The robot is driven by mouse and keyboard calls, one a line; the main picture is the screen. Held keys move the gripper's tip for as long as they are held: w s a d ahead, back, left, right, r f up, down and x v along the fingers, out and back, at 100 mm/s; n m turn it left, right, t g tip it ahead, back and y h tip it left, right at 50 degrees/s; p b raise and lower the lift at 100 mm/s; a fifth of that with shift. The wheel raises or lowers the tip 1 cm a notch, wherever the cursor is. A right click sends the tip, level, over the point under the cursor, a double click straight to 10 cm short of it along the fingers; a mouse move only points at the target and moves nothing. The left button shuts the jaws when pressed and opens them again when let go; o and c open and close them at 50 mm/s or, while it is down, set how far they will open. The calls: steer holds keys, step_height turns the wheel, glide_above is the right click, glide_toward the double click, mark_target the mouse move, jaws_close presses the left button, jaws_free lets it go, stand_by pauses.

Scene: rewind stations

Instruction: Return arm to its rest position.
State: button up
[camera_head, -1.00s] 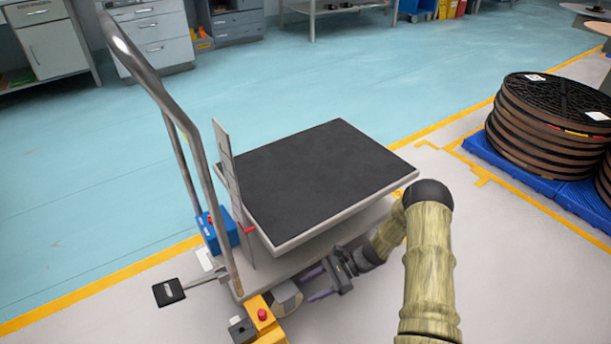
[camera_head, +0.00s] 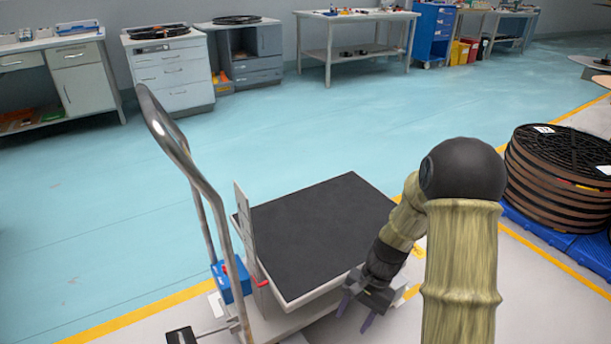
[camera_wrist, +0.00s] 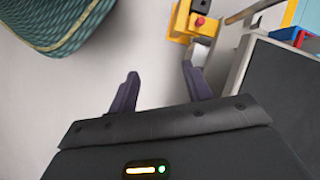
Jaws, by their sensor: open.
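My gripper (camera_head: 357,311) is open and empty in the head view, beside the near right edge of a lift cart's platform. My arm comes in from the lower right, its elbow raised in front of the stack of reels. In the wrist view my gripper (camera_wrist: 160,92) shows two dark purple fingers spread apart, with grey floor between them. The lift cart's black-topped platform (camera_head: 315,232) has nothing on it. The cart's platform edge also shows at the right of the wrist view (camera_wrist: 285,85), close to the right finger.
The cart's metal handle (camera_head: 187,160) rises at the left. Black and brown reels (camera_head: 555,175) stand on a blue pallet (camera_head: 575,245) at the right. Workbenches and cabinets (camera_head: 170,72) line the back wall. The blue-green floor (camera_head: 330,125) beyond the cart is clear.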

steer(key=s+d+r+n+t+h+p, duration=0.2)
steer(key=s+r+n+t+p, duration=0.1)
steer(key=r, duration=0.7)
steer(key=s+d+r+n+t+h+p, duration=0.2)
steer(key=s+r+n+t+p, duration=0.15)
steer(key=r, duration=0.65)
step_height(320, 180, up, 37)
steer(key=p, duration=3.7)
steer(key=shift+s+a+g, duration=0.15)
steer(key=shift+s+g, duration=0.05)
steer(key=shift+g, duration=0.25)
steer(key=shift+r, duration=0.1)
